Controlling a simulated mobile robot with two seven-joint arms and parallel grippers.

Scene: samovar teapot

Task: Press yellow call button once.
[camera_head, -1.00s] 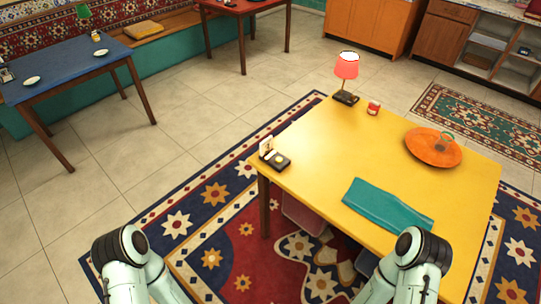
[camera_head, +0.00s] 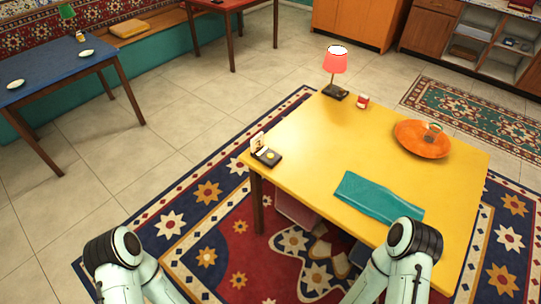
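A small black box with a round yellow button (camera_head: 269,155) sits at the near left corner of the yellow table (camera_head: 310,150). A small upright card (camera_head: 257,141) stands just behind it on the left. My two arms show at the bottom of the view, one at the left and one at the right. Only their upper links are visible, well apart from the button. Both grippers are out of view.
On the yellow table are a red lamp (camera_head: 335,62), a small red jar (camera_head: 362,101), an orange plate (camera_head: 422,139) with a glass on it and a folded teal cloth (camera_head: 379,198). A blue table (camera_head: 52,72) stands at the far left. Tiled floor between the tables is clear.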

